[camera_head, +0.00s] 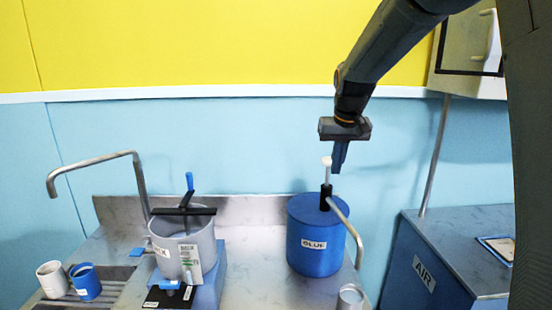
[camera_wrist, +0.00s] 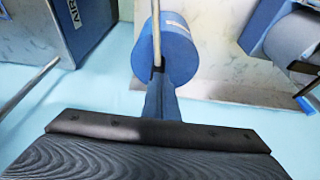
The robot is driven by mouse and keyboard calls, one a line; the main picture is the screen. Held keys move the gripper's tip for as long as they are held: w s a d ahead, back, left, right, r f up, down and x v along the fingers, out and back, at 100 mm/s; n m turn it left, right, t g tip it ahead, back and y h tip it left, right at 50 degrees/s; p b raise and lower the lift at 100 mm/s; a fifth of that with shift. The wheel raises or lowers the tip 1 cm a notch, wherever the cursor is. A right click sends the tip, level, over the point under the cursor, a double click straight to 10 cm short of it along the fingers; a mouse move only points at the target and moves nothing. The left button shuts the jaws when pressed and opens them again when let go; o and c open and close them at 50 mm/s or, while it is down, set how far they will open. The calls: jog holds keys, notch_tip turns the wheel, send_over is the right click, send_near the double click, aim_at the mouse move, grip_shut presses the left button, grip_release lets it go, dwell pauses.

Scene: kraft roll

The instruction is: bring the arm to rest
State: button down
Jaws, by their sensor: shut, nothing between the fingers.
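My gripper (camera_head: 338,165) hangs from the dark arm in the head view, pointing down. Its fingers are shut with nothing seen between them. It is just above and slightly right of the white knob of the pump on the blue GLUE container (camera_head: 313,245). I cannot tell from the head view how far it is from the knob in depth. In the wrist view my gripper (camera_wrist: 158,75) points towards the GLUE container (camera_wrist: 176,52), with the fingers hiding part of the pump.
A grey pot (camera_head: 178,250) with a dark bar across its top stands left on a blue base. A white cup (camera_head: 52,279) and a blue cup (camera_head: 86,284) are further left, near a curved tap (camera_head: 95,160). A metal cup (camera_head: 350,297) is in front. A blue AIR cabinet (camera_head: 432,275) stands right.

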jog(key=s+f+g, duration=0.1)
jog(key=s+f, duration=0.7)
jog(key=s, duration=0.6)
jog(key=s+f, duration=0.8)
jog(key=s, duration=0.6)
notch_tip(320, 180, down, 13)
jog(key=w+g+b, duration=0.1)
jog(key=b, duration=1)
jog(key=shift+w+r+g+b, duration=0.15)
jog(key=shift+w+g+b, duration=0.15)
jog(key=shift+w, duration=0.05)
